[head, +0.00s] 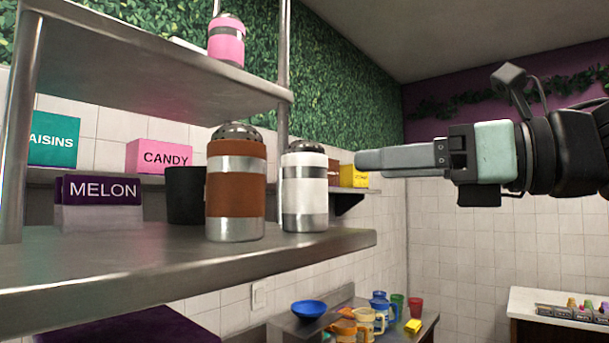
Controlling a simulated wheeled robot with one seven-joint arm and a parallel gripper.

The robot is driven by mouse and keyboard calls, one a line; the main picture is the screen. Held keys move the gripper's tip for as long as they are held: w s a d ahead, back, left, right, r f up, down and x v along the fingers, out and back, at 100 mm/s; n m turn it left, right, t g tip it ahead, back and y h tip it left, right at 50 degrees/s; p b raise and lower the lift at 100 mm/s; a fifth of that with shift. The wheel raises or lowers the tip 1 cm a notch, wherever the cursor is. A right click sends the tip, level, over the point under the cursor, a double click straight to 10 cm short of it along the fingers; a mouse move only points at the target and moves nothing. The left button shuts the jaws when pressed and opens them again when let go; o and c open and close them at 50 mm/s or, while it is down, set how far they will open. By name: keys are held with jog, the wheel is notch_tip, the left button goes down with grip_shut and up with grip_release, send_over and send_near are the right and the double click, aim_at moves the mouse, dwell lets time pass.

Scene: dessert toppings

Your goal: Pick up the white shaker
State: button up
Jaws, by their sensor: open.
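The white shaker (304,196) stands upright on the metal shelf (150,262), near its right end. It has a white band around a metal body and a domed metal top. A brown shaker (236,190) stands just to its left and slightly nearer, almost touching it in the picture. My gripper (358,160) reaches in from the right, level, with its fingertips pointing left. The tips are a short way right of the white shaker, at about the height of its upper part. The jaws are seen side-on and their gap is hidden. Nothing shows between the fingers.
A black cup (184,196) and a purple MELON box (100,190) stand left of the shakers. A pink shaker (226,42) stands on the upper shelf (150,70). A yellow box (352,177) is behind my fingertips. Room right of the metal shelf is open.

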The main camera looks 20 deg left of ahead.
aim_at(293, 167)
jog(key=p+x, duration=0.2)
jog(key=x, duration=0.5)
jog(key=shift+a+p, duration=0.3)
jog(key=shift+p, duration=0.1)
jog(key=p+x, duration=0.2)
jog(key=x, duration=0.1)
jog(key=p+x, duration=0.1)
jog(key=shift+s+a+r+p, duration=0.2)
jog(key=shift+a+p, duration=0.15)
jog(key=shift+w+a+f, duration=0.1)
jog(key=shift+a+f, duration=0.05)
jog(key=shift+a, duration=0.15)
jog(key=c, duration=1)
jog(key=shift+c, duration=0.6)
